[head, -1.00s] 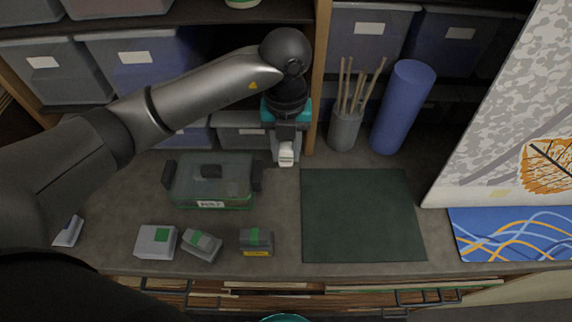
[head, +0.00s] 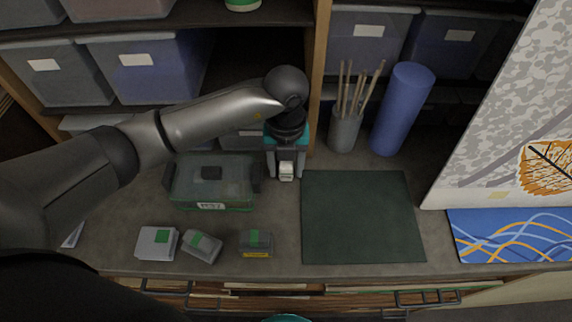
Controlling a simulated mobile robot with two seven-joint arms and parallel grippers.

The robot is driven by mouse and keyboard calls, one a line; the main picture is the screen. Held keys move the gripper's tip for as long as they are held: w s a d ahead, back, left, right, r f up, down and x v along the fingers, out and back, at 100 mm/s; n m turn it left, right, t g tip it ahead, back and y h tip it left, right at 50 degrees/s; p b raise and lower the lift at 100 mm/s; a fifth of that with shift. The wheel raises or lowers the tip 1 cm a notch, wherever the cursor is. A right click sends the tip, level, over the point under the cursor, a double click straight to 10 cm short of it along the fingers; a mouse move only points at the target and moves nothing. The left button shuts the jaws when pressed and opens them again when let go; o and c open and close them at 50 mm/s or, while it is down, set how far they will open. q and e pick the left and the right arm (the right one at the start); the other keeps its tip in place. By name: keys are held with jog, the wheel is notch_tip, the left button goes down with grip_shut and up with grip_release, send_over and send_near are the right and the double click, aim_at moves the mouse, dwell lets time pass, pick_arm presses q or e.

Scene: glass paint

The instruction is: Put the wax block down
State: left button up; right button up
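The wax block (head: 286,172) is a small pale piece at the back of the worktop, just left of the dark green mat's back corner. My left gripper (head: 286,177) points down over it. Its two fingers stand apart on either side of the block, with small gaps visible, so it looks open. The block appears to rest on the worktop (head: 280,215), though its underside is hidden.
A clear green-edged box (head: 212,206) stands close left of the gripper. The mat is bare. A brush pot (head: 344,132) and a blue roll (head: 402,108) stand behind.

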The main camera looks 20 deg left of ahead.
aim_at(284, 164)
pick_arm(q)
jog(key=shift+o, duration=0.3)
notch_tip(284, 164, up, 12)
jog(key=b, duration=0.1)
jog(key=shift+a, duration=0.25)
jog(key=shift+f, duration=0.1)
dwell(0.5)
